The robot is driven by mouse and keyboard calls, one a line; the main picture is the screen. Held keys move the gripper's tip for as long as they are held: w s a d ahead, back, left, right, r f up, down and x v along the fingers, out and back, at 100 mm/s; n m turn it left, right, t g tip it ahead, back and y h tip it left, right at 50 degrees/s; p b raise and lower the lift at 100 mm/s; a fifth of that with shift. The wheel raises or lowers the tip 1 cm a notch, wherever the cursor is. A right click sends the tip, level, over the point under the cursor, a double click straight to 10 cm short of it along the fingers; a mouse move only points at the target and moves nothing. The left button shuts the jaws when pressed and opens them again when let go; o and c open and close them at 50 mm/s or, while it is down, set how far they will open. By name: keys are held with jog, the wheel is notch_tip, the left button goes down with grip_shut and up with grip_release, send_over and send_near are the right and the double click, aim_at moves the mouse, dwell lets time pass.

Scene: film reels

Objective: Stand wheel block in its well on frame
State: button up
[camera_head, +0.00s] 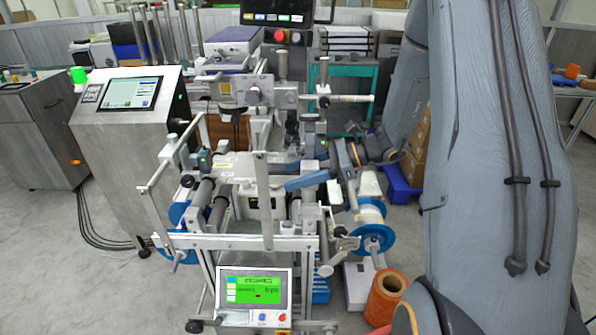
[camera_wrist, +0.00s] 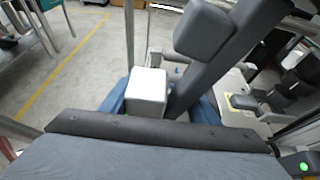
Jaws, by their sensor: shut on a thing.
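In the wrist view, a pale block (camera_wrist: 148,88) stands close in front of my dark wrist edge, with blue parts on both sides. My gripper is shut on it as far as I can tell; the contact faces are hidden. The well is not clearly visible, and I cannot tell whether the block touches the frame.
A blue-flanged reel (camera_head: 372,238) sits at the frame's right. An orange roll (camera_head: 385,297) stands on the floor. A control display (camera_head: 254,294) is at the front, and a grey cabinet (camera_head: 125,150) stands left. Upright posts and rods crowd the space around my gripper.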

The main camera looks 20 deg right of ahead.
aim_at(320, 203)
notch_tip(320, 203, down, 7)
jog(key=b, duration=0.4)
jog(key=shift+f, duration=0.2)
jog(key=shift+s+d+f+b, duration=0.15)
jog(key=shift+f+b, duration=0.4)
jog(key=shift+f, duration=0.55)
dwell(0.9)
jog(key=o, duration=1.3)
jog(key=shift+c, duration=0.2)
jog(key=shift+f, duration=0.1)
jog(key=shift+s+f, duration=0.1)
jog(key=shift+s, duration=0.05)
jog(key=v, duration=0.2)
jog(key=b+v, duration=0.1)
jog(key=v, duration=0.4)
jog(key=shift+w+r+b, duration=0.3)
jog(key=shift+w+b, duration=0.05)
jog(key=shift+s+d+r, duration=0.1)
jog(key=shift+d+r, duration=0.25)
